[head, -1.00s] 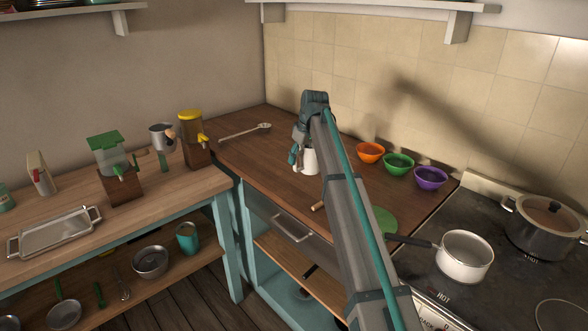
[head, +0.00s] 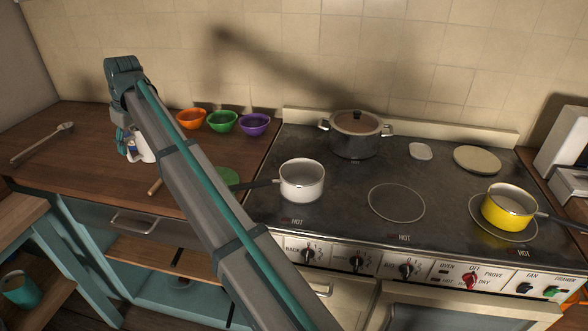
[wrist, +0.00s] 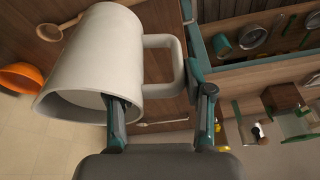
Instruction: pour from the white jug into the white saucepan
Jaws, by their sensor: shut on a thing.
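The white jug (head: 148,150) shows over the wooden counter at the left of the head view, partly hidden by my arm. My gripper (head: 123,143) is shut on it. In the wrist view the jug (wrist: 90,60) fills the middle left, with its square handle (wrist: 163,42) to the right. One finger of my gripper (wrist: 162,115) overlaps the jug's mouth, and the other is beyond the handle. I cannot tell whether the jug's base touches the counter. The white saucepan (head: 302,187) is upright on the stove's front left, its dark handle pointing left.
A green disc (head: 227,176) lies near the saucepan handle. A lidded pot (head: 354,143) stands behind the saucepan. A yellow saucepan (head: 508,211) sits at the stove's right.

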